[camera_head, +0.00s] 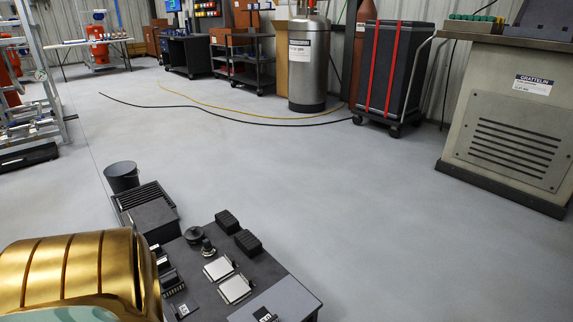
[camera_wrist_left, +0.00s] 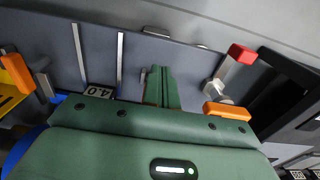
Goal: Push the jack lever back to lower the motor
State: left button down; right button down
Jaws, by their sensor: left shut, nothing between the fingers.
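In the left wrist view my left gripper (camera_wrist_left: 160,72) is green, with its narrow fingers together and empty in front of a grey-blue panel. A short metal lever with a red end (camera_wrist_left: 242,53) stands to the right of the fingers, apart from them, and leans over a metal nut-like fitting. It may be the jack lever; I cannot be sure. An orange block (camera_wrist_left: 228,111) lies just below it. I cannot clearly identify the motor in either view. Neither gripper shows in the head view.
A dark bench (camera_head: 265,270) with several small blocks and plates stands low in the head view, with a black bucket (camera_head: 122,176) behind it. A vented cabinet (camera_head: 515,130) stands at right. A black hose (camera_head: 225,117) crosses the floor. The middle floor is clear.

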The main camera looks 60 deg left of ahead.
pick_arm(q)
jog(key=shift+w+a, duration=0.15)
jog(key=shift+w, duration=0.4)
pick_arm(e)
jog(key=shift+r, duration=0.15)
pick_arm(q)
jog(key=shift+w, duration=0.15)
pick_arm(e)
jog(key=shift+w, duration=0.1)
